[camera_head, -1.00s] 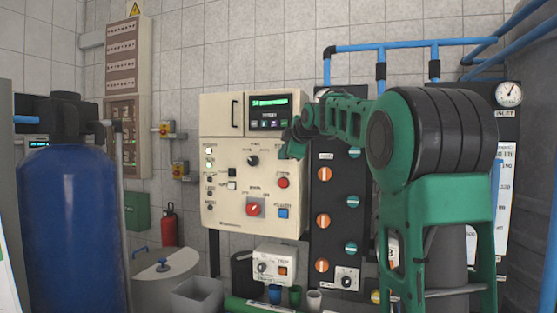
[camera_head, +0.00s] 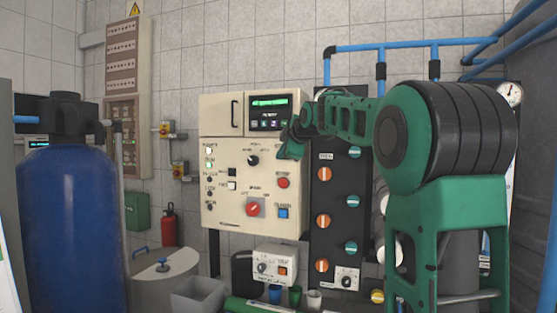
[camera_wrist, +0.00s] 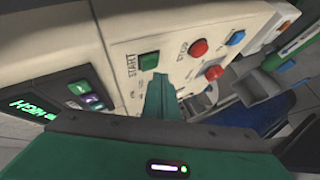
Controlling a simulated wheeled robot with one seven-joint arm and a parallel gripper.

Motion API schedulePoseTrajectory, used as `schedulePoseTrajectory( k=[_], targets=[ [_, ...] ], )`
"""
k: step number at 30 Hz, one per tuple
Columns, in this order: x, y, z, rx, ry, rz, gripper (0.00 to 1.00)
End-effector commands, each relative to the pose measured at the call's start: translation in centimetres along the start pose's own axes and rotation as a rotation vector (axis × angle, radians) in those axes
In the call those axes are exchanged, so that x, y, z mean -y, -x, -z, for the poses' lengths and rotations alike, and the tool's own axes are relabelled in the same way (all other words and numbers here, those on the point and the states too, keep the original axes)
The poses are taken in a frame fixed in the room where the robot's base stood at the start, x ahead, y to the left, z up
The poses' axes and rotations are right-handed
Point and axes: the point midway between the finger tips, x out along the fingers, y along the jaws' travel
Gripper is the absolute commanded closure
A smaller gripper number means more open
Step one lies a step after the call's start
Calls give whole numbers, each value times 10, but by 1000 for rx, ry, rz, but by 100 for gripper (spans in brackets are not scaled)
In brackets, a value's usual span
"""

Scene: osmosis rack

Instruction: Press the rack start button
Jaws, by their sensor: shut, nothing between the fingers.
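The rack control panel (camera_head: 225,190) is a cream box on the wall. Its green start button (camera_wrist: 149,61), labelled START, shows in the wrist view. In the head view my gripper and arm hide that button. My gripper (camera_head: 287,151) is at the upper right of the panel face, below the display. Its green fingers also show in the wrist view (camera_wrist: 159,78), closed together and empty. Their tips appear right beside the button's lower edge; I cannot tell whether they touch it.
A red button (camera_head: 283,183), a red rotary switch (camera_head: 255,207) and a blue button (camera_head: 283,213) sit lower on the panel. The lit display (camera_head: 270,112) is above. A dark valve board (camera_head: 338,230) stands to the right and a blue tank (camera_head: 70,230) at the left.

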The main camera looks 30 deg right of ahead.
Motion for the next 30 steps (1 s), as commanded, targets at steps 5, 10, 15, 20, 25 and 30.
schedulePoseTrajectory(
  k=[5, 10, 15, 20, 25, 30],
  targets=[
    [5, 7, 6, -2, 0, 0, 100],
    [13, 17, 13, -2, 0, 1, 100],
    [20, 27, 20, -1, -1, 0, 100],
    [24, 34, 25, -1, -1, 0, 100],
    [26, 35, 25, 0, 0, 1, 100],
    [26, 35, 25, 0, 0, 0, 100]
  ],
)
